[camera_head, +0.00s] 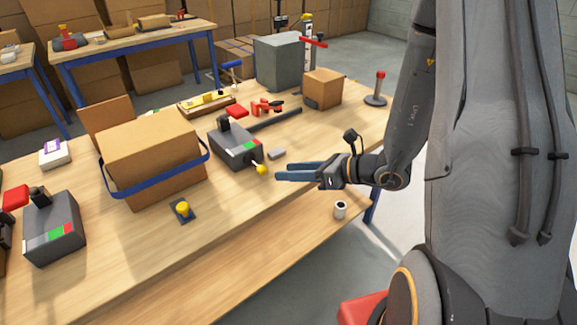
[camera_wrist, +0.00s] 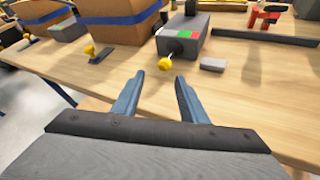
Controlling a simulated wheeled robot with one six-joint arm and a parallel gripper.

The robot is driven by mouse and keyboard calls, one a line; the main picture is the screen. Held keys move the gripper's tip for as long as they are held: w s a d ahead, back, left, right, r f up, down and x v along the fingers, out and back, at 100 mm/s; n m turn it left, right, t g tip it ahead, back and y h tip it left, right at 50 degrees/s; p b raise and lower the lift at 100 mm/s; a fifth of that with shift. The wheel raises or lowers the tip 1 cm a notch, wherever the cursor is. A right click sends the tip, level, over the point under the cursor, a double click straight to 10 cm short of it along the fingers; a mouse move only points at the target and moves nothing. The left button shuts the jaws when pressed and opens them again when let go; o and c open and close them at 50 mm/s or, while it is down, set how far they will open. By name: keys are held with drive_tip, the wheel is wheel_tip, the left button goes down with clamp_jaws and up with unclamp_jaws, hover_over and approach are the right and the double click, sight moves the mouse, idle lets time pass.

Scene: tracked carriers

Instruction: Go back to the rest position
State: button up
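My gripper (camera_head: 283,172) reaches out over the front edge of the table (camera_head: 235,200). Its two blue fingers are apart with nothing between them, as the wrist view (camera_wrist: 157,90) also shows. Ahead of the fingertips is a grey box (camera_head: 232,148) with a red and green face and a yellow-knobbed lever (camera_head: 261,169). In the wrist view the yellow knob (camera_wrist: 165,64) lies just beyond the gap between the fingers, apart from them. A small grey block (camera_wrist: 212,65) lies right of the knob.
A cardboard box (camera_head: 150,165) with a blue strap stands left, with a yellow button (camera_head: 183,209) before it. A white cup (camera_head: 340,209) stands on the lower shelf near my arm. A cardboard cube (camera_head: 323,88) and a red-topped post (camera_head: 376,90) stand at the far right.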

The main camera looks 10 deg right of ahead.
drive_tip(key=s+a+r+n+g+h, duration=0.1)
drive_tip(key=s+a+n+g, duration=0.2)
drive_tip(key=s+n+g, duration=0.3)
drive_tip(key=s+a+r+n+g+h, duration=0.1)
drive_tip(key=s+a+n+g, duration=0.2)
drive_tip(key=s+n, duration=0.55)
drive_tip(key=d+r+n+t+h, duration=0.1)
drive_tip(key=d+r+n+h, duration=0.2)
drive_tip(key=d+n+h, duration=0.5)
drive_tip(key=d+n, duration=0.2)
drive_tip(key=n, duration=0.4)
drive_tip(key=shift+s+r+h, duration=0.25)
drive_tip(key=shift+r+h, duration=0.05)
drive_tip(key=shift+h, duration=0.1)
